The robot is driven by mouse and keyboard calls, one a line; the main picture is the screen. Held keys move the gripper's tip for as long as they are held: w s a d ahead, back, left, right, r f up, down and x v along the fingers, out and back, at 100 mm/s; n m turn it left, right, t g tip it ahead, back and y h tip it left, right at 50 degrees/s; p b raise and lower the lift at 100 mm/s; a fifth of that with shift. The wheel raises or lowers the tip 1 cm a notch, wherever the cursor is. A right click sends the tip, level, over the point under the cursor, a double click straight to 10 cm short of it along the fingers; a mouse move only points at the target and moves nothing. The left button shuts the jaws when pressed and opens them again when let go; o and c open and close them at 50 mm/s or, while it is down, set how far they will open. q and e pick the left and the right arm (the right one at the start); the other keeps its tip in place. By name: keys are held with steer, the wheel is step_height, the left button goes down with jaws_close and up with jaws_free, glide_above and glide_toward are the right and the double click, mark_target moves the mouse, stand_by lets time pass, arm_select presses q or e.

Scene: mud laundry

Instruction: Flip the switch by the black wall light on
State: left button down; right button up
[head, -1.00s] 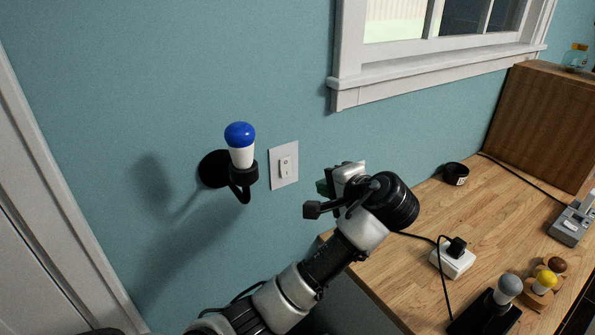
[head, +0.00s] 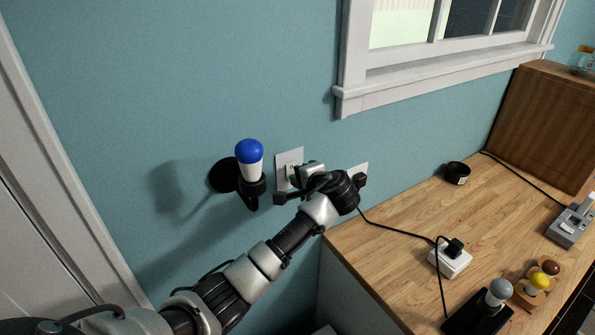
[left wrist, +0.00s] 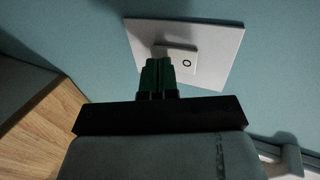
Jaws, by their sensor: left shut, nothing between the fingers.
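The black wall light (head: 224,176) with a white and blue bulb (head: 249,157) is mounted on the blue wall; the bulb is not glowing. Just right of it is the white switch plate (head: 289,158), partly covered by my left gripper (head: 292,177). In the left wrist view the plate (left wrist: 215,44) and its rocker switch (left wrist: 188,62), with a small circle mark, show close ahead. The green fingertips of my left gripper (left wrist: 157,72) are together and empty, at the rocker's lower left edge. I cannot tell whether they touch it. My right gripper is not in view.
A wooden counter (head: 400,237) fills the right, holding a white power adapter (head: 452,260), a black round container (head: 457,173) and several bulbs. A second wall plate (head: 358,172) sits behind my left arm. A white window sill (head: 440,77) is above.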

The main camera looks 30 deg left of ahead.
arm_select(q)
steer(key=shift+w+a, duration=0.15)
steer(key=shift+a, duration=0.15)
steer(key=shift+r, duration=0.8)
steer(key=shift+f, duration=0.1)
stand_by(0.5)
